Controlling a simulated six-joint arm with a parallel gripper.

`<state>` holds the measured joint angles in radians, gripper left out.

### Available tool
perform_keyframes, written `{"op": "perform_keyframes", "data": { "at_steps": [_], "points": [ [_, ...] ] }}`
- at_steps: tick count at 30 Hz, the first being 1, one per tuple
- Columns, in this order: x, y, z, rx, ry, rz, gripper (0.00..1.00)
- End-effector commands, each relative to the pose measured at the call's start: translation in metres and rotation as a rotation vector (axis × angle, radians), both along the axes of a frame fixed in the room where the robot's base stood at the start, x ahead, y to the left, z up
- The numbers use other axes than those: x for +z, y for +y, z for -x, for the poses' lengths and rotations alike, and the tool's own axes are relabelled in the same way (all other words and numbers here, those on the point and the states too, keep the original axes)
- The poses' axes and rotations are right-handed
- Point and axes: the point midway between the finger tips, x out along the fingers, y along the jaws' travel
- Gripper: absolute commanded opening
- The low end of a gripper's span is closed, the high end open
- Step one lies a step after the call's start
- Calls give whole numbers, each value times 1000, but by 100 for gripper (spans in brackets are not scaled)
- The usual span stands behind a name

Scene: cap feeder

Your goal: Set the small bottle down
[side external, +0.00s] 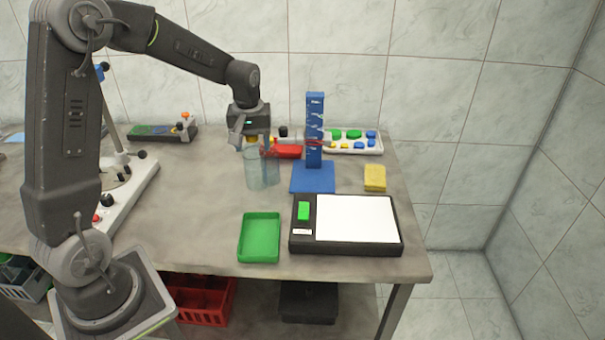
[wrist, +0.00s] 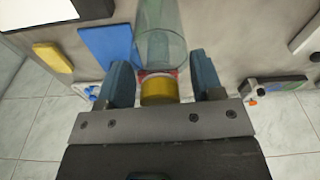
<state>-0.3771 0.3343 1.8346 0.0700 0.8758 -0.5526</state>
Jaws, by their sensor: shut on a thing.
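The small bottle (side external: 255,174) is clear greenish with a yellow cap, upright in the side view. My gripper (side external: 251,139) is above it, pointing down, with its fingers either side of the cap. In the wrist view, my gripper (wrist: 162,84) has its blue fingers flanking the yellow cap (wrist: 158,90), and the clear bottle body (wrist: 162,40) extends beyond them. The gripper is shut on the bottle around its neck and cap. The bottle's base is close to the table; I cannot tell whether it touches.
A blue cap tower (side external: 314,130) on a blue base (side external: 313,178) stands right of the bottle. A green tray (side external: 246,249) and a black scale with white top (side external: 355,219) lie in front. A yellow sponge (side external: 375,178) is at right. A tray of caps (side external: 352,148) is behind.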

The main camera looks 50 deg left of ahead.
Motion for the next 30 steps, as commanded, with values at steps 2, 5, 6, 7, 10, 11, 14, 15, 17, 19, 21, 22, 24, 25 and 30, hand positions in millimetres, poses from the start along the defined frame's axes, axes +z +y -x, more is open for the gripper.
{"op": "perform_keyframes", "data": {
  "at_steps": [2,5,6,7,10,11,14,15,17,19,21,22,24,25,30],
  "points": [
    [-3,-39,-5,-165,-1,2,11],
    [-8,-75,-8,-340,-2,1,11],
    [-9,-89,-9,-404,-2,0,11],
    [-10,-98,-9,-449,-3,1,11],
    [-13,-126,-11,-594,-4,-1,11],
    [-14,-134,-13,-638,-4,-1,11],
    [-15,-155,-23,-775,-5,-4,11],
    [-14,-159,-30,-818,-6,-5,11],
    [-13,-160,-40,-858,-6,-5,11],
    [-12,-159,-52,-888,-6,-6,11],
    [-10,-155,-65,-910,-6,-7,11],
    [-9,-152,-70,-918,-6,-7,11],
    [-8,-144,-84,-933,-5,-7,11],
    [-7,-141,-90,-938,-5,-7,11],
    [-4,-109,-130,-967,-4,-7,11]
  ]
}}
